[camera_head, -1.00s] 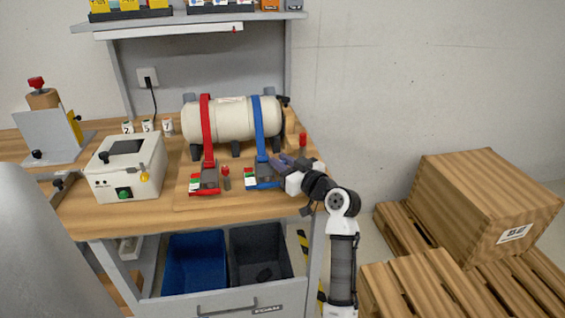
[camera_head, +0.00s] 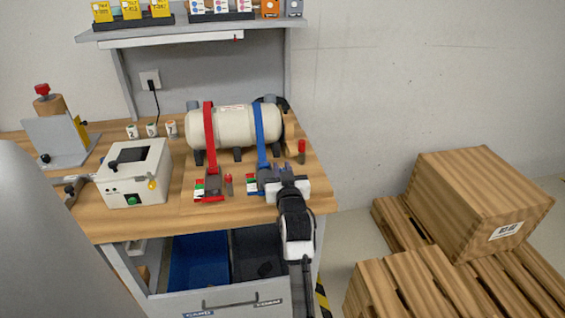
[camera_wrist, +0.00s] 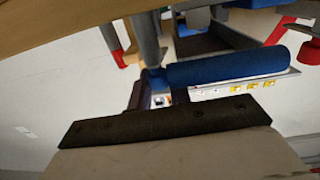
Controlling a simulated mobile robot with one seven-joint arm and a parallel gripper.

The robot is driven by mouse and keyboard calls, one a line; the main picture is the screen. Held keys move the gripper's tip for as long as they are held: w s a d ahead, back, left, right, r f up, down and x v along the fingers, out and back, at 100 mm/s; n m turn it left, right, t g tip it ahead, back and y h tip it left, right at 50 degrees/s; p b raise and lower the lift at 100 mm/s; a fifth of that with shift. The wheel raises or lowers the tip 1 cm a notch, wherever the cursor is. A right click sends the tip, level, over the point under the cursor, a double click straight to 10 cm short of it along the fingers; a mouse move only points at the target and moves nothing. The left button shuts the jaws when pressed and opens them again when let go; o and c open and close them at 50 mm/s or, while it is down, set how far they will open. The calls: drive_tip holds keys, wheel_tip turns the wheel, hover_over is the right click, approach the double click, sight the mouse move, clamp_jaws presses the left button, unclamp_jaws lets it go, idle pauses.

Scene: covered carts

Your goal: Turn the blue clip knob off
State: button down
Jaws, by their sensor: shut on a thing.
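The blue clip (camera_head: 264,178) sits on the wooden bench at the lower end of a blue strap (camera_head: 260,140), which runs over a cream tank (camera_head: 234,127). My gripper (camera_head: 283,170) is at the right side of this clip, with its fingers pointing to the back of the bench. It is shut at the clip, and the contact is mostly hidden in the head view. In the wrist view, the blue clip knob (camera_wrist: 225,67) shows as a blue bar just beyond the palm, at the fingers. Its exact turn angle cannot be told.
A red clip (camera_head: 209,186) with a red strap stands left of the blue one. A red-topped post (camera_head: 301,152) stands to the right behind my gripper. A white box (camera_head: 135,172) is on the left.

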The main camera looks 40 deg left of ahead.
drive_tip(key=shift+m+t+h+p, duration=0.6)
drive_tip(key=shift+t+h+p, duration=0.05)
drive_tip(key=shift+t+h, duration=0.05)
drive_tip(key=c, duration=1.4)
unclamp_jaws()
drive_tip(key=shift+o, duration=0.2)
drive_tip(key=shift+d, duration=0.1)
drive_tip(key=b+v, duration=0.4)
drive_tip(key=v, duration=0.9)
drive_tip(key=shift+s+d, duration=0.15)
drive_tip(key=shift+s, duration=0.15)
